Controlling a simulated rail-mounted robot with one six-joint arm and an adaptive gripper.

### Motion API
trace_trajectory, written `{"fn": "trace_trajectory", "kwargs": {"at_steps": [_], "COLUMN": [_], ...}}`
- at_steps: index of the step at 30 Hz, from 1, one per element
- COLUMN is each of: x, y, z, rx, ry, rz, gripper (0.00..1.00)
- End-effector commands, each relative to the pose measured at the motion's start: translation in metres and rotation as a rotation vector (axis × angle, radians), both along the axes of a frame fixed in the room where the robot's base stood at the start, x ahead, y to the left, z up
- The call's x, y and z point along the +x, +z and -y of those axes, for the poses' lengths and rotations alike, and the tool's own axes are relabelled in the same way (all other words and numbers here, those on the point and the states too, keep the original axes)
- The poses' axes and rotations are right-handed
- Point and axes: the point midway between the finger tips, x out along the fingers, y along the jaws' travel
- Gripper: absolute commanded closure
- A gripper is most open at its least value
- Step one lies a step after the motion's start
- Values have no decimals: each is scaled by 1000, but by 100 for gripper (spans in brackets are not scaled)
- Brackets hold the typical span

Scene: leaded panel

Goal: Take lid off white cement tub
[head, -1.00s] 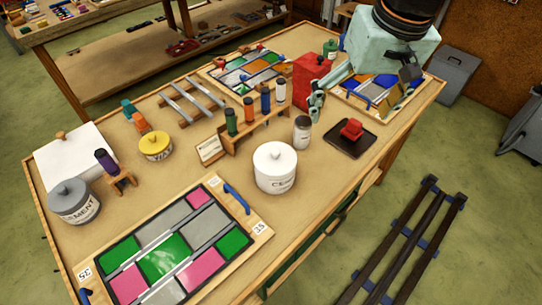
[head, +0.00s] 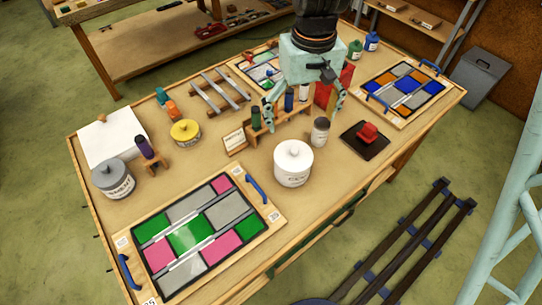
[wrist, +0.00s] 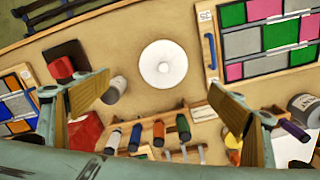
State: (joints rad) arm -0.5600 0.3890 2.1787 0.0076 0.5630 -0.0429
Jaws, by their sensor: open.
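The white cement tub (head: 292,172) stands upright on the workbench. Its white lid (head: 293,150) with a small round knob is seated on top. In the wrist view the lid (wrist: 163,64) shows from above, near the middle, ahead of the fingers. My gripper (head: 304,108) is open and empty, above the bench behind the tub, over the rack of bottles. In the wrist view the two fingers of my gripper (wrist: 162,108) stand wide apart, with the lid beyond them and not touching.
A bottle rack (head: 262,128) stands behind the tub, and a grey-capped jar (head: 320,131) close to its right. A leaded panel (head: 200,230) lies front left. A black tray with a red block (head: 367,132) lies to the right. A grey cement tub (head: 113,179) stands far left.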

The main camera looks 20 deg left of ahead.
Motion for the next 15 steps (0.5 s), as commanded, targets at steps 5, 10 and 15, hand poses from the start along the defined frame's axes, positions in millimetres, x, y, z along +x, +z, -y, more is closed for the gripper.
{"fn": "trace_trajectory", "kwargs": {"at_steps": [5, 10, 15], "x": [-3, -3, -3], "y": [-2, -3, -3], "z": [-8, -8, -8], "rx": [-10, -10, -10], "ry": [13, 13, 12], "rz": [-7, -8, -7], "gripper": [12, 12, 12]}}
